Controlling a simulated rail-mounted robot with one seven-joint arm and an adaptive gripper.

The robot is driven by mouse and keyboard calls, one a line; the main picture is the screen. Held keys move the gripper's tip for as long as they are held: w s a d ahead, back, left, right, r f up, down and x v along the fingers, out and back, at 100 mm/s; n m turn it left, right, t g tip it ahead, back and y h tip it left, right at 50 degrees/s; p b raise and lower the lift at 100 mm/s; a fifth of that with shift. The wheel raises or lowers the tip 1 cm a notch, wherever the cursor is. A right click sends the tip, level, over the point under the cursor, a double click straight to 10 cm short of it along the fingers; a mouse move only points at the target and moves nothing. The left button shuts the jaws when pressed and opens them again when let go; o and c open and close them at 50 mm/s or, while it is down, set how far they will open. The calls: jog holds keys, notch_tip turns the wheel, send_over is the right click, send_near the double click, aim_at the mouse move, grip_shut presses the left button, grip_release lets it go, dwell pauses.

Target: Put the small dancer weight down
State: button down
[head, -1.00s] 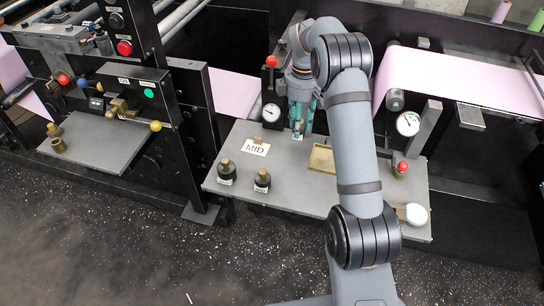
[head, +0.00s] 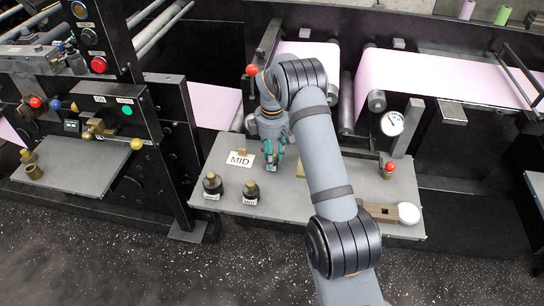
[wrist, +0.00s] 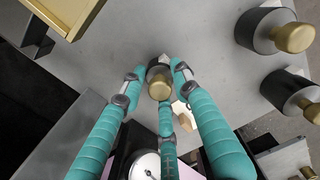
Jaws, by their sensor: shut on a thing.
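The small dancer weight (wrist: 159,84) is a dark little cylinder with a brass knob and a pale label. It sits between the teal fingertips of my gripper (wrist: 157,75) in the wrist view, and the fingers are shut on it. In the head view my gripper (head: 272,163) points down over the grey bench (head: 222,150), just right of the MID card (head: 240,159). The weight is hard to make out there among the fingers. I cannot tell whether its base touches the bench.
Two larger dark weights with brass knobs, one (head: 212,185) and another (head: 251,192), stand at the bench's front left. A brass tray (wrist: 68,14) lies to the gripper's other side. A dial gauge (head: 392,123), a red-knobbed part (head: 388,170) and a white round container (head: 408,213) are at right.

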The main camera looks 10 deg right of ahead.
jog(key=shift+r, duration=0.1)
jog(key=c, duration=1.3)
grip_release()
notch_tip(320, 180, up, 12)
jog(key=p, duration=0.1)
